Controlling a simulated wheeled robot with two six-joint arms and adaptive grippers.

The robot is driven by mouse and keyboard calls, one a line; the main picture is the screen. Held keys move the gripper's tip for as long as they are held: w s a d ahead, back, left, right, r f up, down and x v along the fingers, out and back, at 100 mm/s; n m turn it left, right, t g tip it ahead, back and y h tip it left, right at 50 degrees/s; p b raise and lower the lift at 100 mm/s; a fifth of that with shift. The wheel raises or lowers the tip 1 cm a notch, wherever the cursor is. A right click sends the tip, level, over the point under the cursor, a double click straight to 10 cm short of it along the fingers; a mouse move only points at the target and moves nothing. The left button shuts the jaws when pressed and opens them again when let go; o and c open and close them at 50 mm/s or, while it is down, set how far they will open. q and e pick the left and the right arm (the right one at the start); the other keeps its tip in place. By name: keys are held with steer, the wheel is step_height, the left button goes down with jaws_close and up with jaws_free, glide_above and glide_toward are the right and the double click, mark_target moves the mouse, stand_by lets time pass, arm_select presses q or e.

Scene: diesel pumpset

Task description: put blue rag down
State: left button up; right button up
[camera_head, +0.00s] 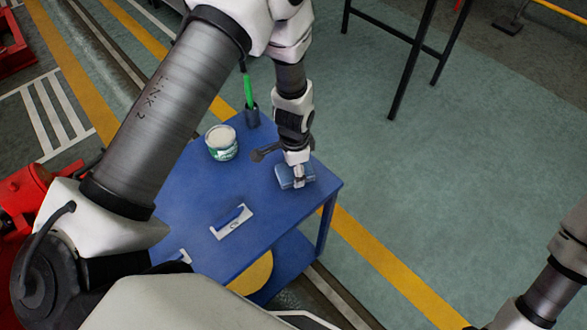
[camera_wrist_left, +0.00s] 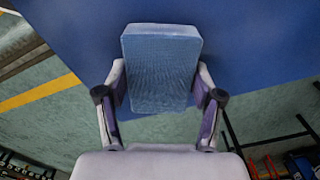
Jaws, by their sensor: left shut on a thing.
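The blue rag (camera_wrist_left: 160,68) is a folded, light blue block between the two fingers of my left gripper (camera_wrist_left: 160,100) in the left wrist view. In the head view my left gripper (camera_head: 299,179) is shut on the rag (camera_head: 284,176) over the right part of the blue table (camera_head: 190,197). The rag is at or just above the tabletop; I cannot tell whether it touches. Part of the rag is hidden by the gripper. Only a piece of my right arm shows at the lower right; its gripper is out of view.
On the table stand a white and green tin (camera_head: 221,143) and a dark cup (camera_head: 252,116) with a green-handled tool. A dark tool (camera_head: 265,152) lies beside my left wrist.

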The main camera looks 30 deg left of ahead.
arm_select(q)
steer(key=o, duration=1.1)
steer(key=shift+d, duration=0.1)
steer(key=shift+o, duration=0.2)
steer(key=shift+f, duration=0.1)
step_height(320, 180, up, 12)
steer(key=shift+r, duration=0.2)
steer(key=shift+s, duration=0.1)
